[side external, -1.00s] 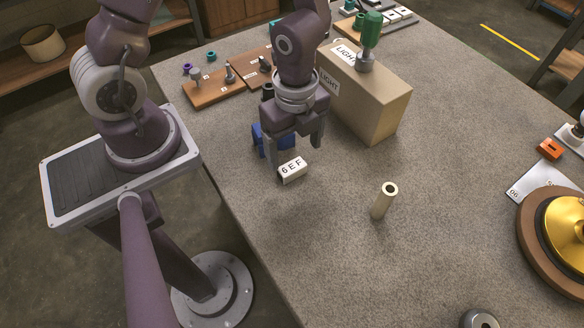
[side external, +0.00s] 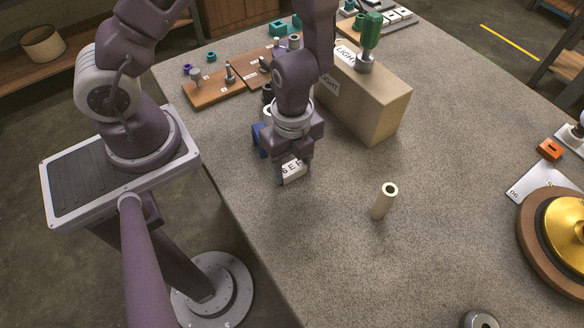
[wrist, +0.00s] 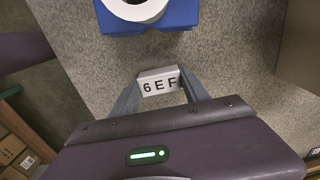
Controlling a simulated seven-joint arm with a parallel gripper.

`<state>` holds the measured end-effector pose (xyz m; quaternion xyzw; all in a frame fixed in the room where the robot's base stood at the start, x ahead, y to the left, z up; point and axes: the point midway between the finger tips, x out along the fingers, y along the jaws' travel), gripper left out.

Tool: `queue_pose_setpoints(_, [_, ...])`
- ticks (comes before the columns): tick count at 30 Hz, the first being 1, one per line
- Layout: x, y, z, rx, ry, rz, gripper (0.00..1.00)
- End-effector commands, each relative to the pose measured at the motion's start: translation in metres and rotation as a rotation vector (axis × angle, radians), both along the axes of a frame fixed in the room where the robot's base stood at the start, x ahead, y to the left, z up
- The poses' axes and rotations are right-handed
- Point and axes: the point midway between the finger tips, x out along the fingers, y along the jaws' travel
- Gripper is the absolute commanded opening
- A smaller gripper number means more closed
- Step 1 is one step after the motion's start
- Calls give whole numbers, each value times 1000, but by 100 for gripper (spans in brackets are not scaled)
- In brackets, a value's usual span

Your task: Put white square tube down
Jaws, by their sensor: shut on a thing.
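The white square tube (side external: 293,172), a small white block with black "6 E F" on its face, is between the fingers of my gripper (side external: 292,177) in the side external view. In the wrist view the white square tube (wrist: 159,83) shows its lettered face, with one finger of my gripper (wrist: 162,92) on each side. The gripper is shut on it. The tube is at or just above the grey table top (side external: 330,235); I cannot tell if it touches. The fingers hide part of it in the side view.
A blue holder (wrist: 185,18) with a white round ring (wrist: 160,10) is close by. A tan box (side external: 375,100) stands to the right. A cream round tube (side external: 384,201) stands upright farther right. A gold-topped round base (side external: 530,235) is at the right edge.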

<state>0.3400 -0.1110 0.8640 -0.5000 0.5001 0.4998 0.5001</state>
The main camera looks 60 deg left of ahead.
Motion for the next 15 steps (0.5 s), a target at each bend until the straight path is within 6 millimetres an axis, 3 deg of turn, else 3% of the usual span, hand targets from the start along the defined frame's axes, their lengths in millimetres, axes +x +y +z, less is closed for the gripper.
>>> queue_pose_setpoints(5, [1, 0, 4, -1, -2, 3, 7])
queue_pose_setpoints(8, [1, 0, 16, -3, -4, 8, 7])
queue_pose_setpoints(15, [1, 1, 77, -1, -5, 7, 7])
